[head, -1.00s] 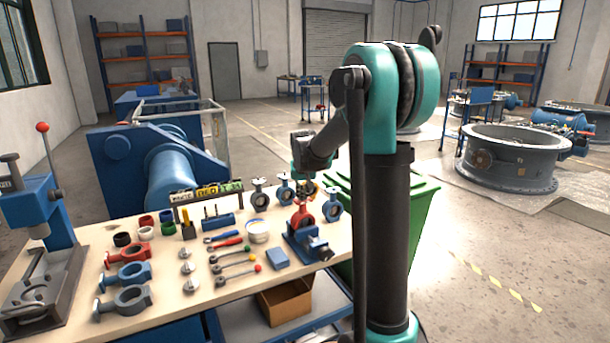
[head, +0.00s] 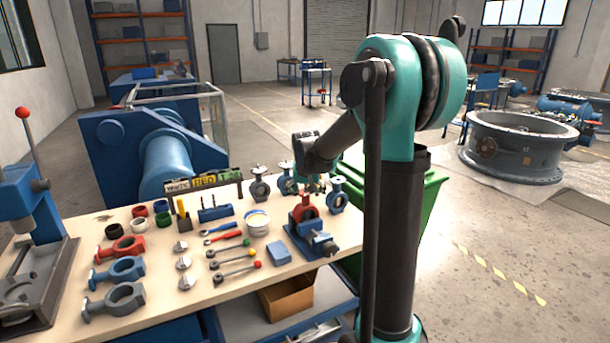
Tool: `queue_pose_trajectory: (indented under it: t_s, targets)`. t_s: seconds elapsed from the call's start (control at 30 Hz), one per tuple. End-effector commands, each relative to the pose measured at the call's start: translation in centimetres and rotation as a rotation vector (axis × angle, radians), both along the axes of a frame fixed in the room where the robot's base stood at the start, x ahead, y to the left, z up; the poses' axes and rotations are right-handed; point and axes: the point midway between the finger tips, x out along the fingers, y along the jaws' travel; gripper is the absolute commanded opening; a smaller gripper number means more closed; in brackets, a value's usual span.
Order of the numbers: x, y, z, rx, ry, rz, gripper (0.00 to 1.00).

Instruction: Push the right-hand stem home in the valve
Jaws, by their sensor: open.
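A red valve body (head: 303,208) stands upright in a blue vise (head: 314,240) near the right end of the workbench. My gripper (head: 313,184) is small in the head view, just above and to the right of the red valve's top. It is open; its fingertips are hard to make out, and I cannot tell whether they touch anything. No stem can be made out clearly in the red valve. Thin upright pieces, possibly stems, stand in a blue block (head: 215,212) left of the vise.
Finished-looking valves (head: 338,196) stand along the back edge, close to my gripper. A white tub (head: 257,223), levers (head: 236,267), a blue box (head: 279,256) and loose valve bodies (head: 113,299) cover the workbench (head: 205,311). A green bin (head: 432,190) stands behind my arm.

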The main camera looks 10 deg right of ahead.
Motion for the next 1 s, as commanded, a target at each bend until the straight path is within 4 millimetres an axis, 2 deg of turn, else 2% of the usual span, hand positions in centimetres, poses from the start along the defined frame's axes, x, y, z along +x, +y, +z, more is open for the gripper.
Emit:
queue_pose_trajectory:
  t_s: [0.03,0.17,0.2,0.77,1.0]
  targets:
    - [0.8,0.3,1.0,-0.001,-0.026,0.012,0.41]
    - [0.2,0.3,1.6,-0.002,-0.032,0.012,0.37]
    - [0.2,0.3,1.7,-0.002,-0.033,0.013,0.33]
    - [-0.4,0.1,1.7,-0.002,-0.028,0.007,0.33]
    - [-0.4,0.1,3.0,-0.002,-0.028,0.006,0.33]
